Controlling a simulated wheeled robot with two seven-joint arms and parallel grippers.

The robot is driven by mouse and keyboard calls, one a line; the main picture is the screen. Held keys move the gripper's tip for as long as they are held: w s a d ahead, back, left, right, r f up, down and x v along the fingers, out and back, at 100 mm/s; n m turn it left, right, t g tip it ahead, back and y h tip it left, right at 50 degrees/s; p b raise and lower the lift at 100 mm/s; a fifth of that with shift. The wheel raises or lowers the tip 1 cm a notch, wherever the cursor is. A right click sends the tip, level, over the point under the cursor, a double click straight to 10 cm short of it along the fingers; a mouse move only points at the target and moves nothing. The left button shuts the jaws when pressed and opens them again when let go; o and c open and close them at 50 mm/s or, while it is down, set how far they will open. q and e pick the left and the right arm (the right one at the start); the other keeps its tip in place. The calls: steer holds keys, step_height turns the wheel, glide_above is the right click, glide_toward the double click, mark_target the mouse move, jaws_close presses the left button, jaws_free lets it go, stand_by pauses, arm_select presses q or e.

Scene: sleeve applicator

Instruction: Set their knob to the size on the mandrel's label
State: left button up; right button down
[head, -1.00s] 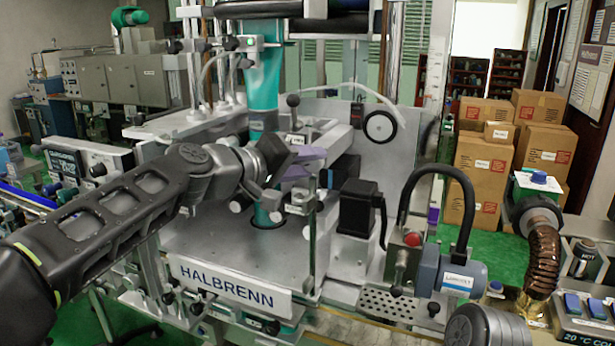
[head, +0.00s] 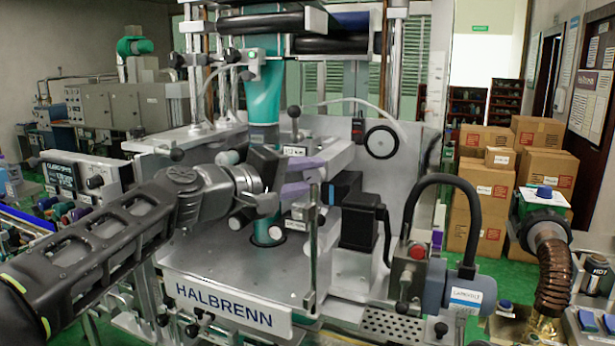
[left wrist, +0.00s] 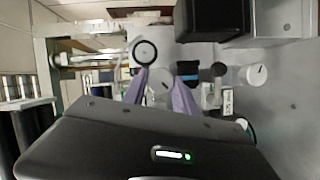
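The teal mandrel (head: 262,92) stands upright at the machine's middle; its lower part shows below my left gripper. A small white label (head: 294,151) and another (head: 298,225) sit near it, both too small to read. My left gripper (head: 318,174) is in front of the mandrel, its two purple fingers apart and pointing right. My right gripper is not in view.
A black motor block (head: 359,215) and a curved black hose (head: 440,190) stand right of the gripper. A thin upright post (head: 313,240) stands near the fingers. The HALBRENN plate (head: 223,303) fronts the machine. A control box (head: 75,180) is at the left.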

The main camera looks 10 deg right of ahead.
arm_select(q)
steer(key=o, duration=0.5)
steer(key=shift+s+a, duration=0.25)
steer(key=shift+a, duration=0.15)
steer(key=b+v, duration=0.2)
steer(key=v, duration=0.5)
steer(key=shift+d+b, duration=0.1)
steer(key=shift+b, duration=0.2)
